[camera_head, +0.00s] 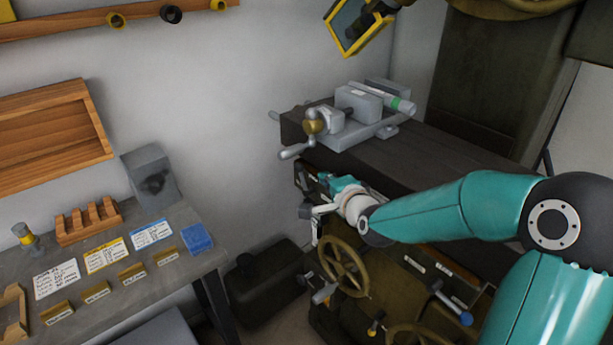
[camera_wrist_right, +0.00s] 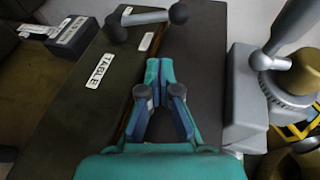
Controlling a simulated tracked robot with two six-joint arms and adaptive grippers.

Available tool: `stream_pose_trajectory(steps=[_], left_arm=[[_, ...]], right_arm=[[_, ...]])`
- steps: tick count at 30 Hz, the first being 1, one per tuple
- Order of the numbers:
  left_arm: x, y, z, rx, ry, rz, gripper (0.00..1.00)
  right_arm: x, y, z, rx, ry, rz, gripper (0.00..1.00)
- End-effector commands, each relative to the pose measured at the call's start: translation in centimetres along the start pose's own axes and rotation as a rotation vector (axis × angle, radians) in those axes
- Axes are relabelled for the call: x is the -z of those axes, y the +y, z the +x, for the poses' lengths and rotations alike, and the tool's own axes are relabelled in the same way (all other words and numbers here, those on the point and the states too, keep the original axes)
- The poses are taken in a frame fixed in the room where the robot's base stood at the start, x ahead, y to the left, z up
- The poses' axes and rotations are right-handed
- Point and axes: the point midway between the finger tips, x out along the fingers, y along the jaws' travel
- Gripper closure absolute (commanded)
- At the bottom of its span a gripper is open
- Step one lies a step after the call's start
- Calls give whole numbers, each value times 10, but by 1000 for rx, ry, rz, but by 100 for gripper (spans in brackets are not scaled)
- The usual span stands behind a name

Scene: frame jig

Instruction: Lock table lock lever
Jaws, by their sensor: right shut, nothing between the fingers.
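A grey lever with rounded ends (camera_wrist_right: 150,17) shows at the top of the right wrist view, near a white TABLE label (camera_wrist_right: 101,70) on the dark machine front. A second, smaller label (camera_wrist_right: 146,41) sits just below the lever. My right gripper (camera_wrist_right: 159,70) is shut and empty, its tips short of the lever with a gap in the picture. In the head view my right gripper (camera_head: 327,190) is at the machine's left end, below the vise; the arm and wrist partly cover the lever area there. My left gripper is not in view.
The grey vise (camera_head: 352,118) with its crank handle stands on the dark table top (camera_head: 410,155) above my gripper. A handwheel (camera_head: 344,266) and a blue-tipped lever (camera_head: 453,303) are below it. A workbench (camera_head: 180,232) with cards stands at left.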

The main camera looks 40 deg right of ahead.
Motion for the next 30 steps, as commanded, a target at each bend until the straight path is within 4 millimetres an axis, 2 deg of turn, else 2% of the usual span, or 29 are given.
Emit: stream_pose_trajectory(steps=[3, 9, 21, 22, 24, 30], left_arm=[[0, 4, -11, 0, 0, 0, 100], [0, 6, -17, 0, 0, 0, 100], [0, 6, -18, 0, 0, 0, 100], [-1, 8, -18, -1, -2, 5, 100], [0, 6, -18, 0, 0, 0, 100], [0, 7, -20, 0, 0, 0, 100]], right_arm=[[-12, -2, 15, -3, -5, 2, 100], [-24, -1, 28, -1, -1, 2, 100], [-27, 0, 32, 0, 1, 1, 100], [-48, 0, 28, 0, -9, 1, 100], [-33, 0, 30, 0, 3, 2, 100], [-20, 0, 30, -26, 15, -4, 100]])
